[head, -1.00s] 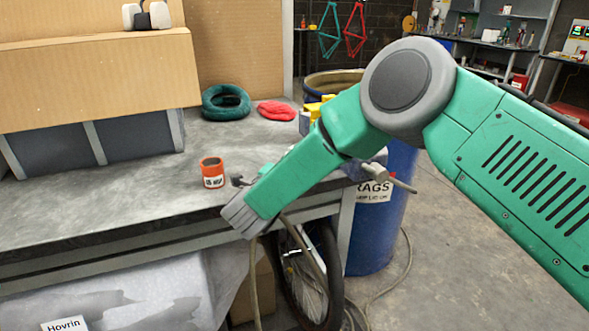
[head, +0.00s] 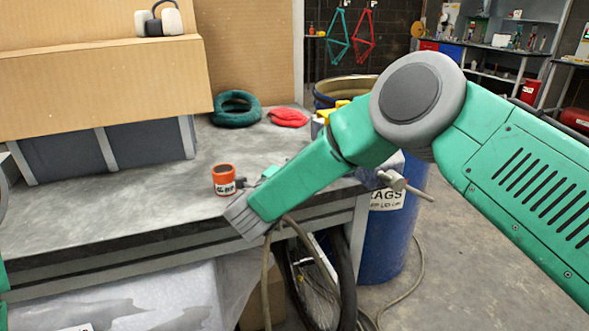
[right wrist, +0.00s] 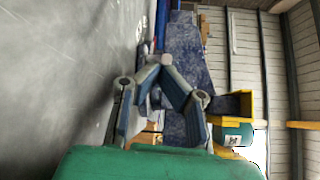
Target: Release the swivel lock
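I cannot surely identify the swivel lock. A silver metal fitting with a thin rod (head: 402,184) sits at the right end of the bench, partly behind my right arm; I cannot tell whether it is the lock. My right arm crosses in front of the bench's right end and ends in a grey block near its front edge. The gripper is hidden in the head view. In the right wrist view my right gripper (right wrist: 160,65) has its fingertips together, with nothing seen held. Of my left arm only a sliver shows at the head view's left edge, without its gripper.
The grey bench (head: 110,215) carries an orange cup (head: 224,180), a teal coil (head: 236,109), a red bundle (head: 287,117) and a large cardboard box (head: 100,88). A blue drum (head: 385,245) stands off its right end. Floor at right is clear.

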